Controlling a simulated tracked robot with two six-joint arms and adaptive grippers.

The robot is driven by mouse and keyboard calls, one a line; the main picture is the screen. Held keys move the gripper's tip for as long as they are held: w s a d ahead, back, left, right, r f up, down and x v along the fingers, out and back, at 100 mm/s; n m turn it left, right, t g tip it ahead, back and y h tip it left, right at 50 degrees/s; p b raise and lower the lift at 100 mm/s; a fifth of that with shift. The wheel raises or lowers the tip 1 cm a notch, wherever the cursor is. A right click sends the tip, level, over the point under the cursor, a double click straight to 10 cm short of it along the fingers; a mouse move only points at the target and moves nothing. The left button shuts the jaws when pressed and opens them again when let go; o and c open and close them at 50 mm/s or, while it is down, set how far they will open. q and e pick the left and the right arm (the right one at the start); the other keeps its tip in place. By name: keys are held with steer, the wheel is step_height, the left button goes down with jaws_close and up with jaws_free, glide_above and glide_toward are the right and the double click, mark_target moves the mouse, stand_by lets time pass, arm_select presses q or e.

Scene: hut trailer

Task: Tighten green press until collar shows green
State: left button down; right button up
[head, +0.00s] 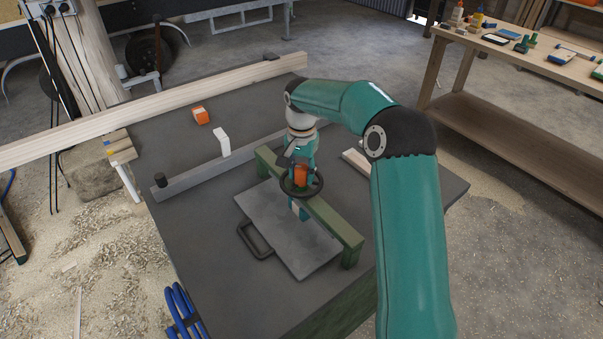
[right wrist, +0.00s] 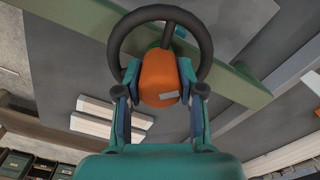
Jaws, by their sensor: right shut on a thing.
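The green press (head: 335,222) is a beam on legs standing over a grey plate (head: 290,240) with a dark handle. A black handwheel (head: 321,189) sits at the beam's middle, and its ring shows in the right wrist view (right wrist: 203,38). My right gripper (head: 300,172) reaches down from above and is shut on an orange knob at the wheel (right wrist: 158,75), one finger on each side. A small pale part (head: 295,207) shows below the wheel. I cannot make out the collar's colour. My left gripper is out of view.
A grey rail (head: 200,172) with a white upright piece (head: 222,141) lies behind the press. An orange block (head: 200,115) and a long wooden beam (head: 190,92) are farther back. A workbench (head: 540,65) with tools stands at the right.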

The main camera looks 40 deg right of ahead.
mark_target(301, 166)
steer(key=shift+m, duration=0.8)
steer(key=o, duration=1.1)
steer(key=shift+o, duration=0.2)
step_height(301, 166, up, 12)
steer(key=shift+f, duration=0.1)
